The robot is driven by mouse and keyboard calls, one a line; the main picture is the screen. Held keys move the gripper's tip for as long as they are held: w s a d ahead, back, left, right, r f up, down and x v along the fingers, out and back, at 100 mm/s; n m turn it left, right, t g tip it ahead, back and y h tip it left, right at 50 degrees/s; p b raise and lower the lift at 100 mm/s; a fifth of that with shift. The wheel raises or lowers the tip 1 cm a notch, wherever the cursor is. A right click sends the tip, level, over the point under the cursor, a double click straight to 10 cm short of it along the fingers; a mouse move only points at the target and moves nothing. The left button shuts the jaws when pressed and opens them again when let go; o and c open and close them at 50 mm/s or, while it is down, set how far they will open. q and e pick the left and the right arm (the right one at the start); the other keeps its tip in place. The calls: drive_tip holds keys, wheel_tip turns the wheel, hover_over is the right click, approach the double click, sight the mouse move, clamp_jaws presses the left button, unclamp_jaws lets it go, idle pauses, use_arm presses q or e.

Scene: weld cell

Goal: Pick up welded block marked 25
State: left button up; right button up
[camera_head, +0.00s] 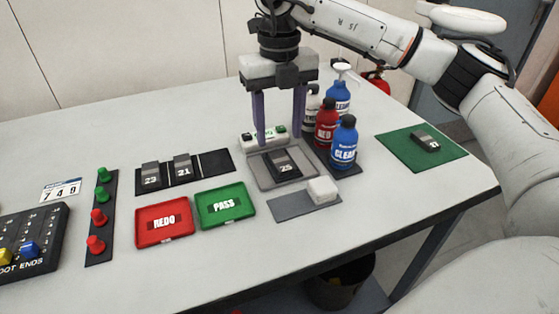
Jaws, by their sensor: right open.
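The block marked 25 (283,164) is a small dark block with a lighter top part. It sits on a grey plate (262,178) near the middle of the table. My right gripper (280,142) points straight down above and slightly behind the block, with its two purple fingers spread apart and nothing between them. The block shows just below the fingertips; I cannot tell whether they touch anything. My left gripper is not in view.
Blocks 23 (151,178) and 21 (182,169) stand on dark pads. Bottles (344,146) stand close right of the gripper. Red REDO (164,241) and green PASS (222,222) trays lie in front. A white block (322,190) and a green mat (398,146) lie rightward.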

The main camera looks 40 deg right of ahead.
sight(280, 158)
drive_tip(key=f, duration=0.4)
drive_tip(key=shift+s+f, duration=0.15)
drive_tip(key=shift+s, duration=0.2)
drive_tip(key=shift+f, duration=0.6)
drive_tip(key=shift+w+r, duration=0.1)
clamp_jaws()
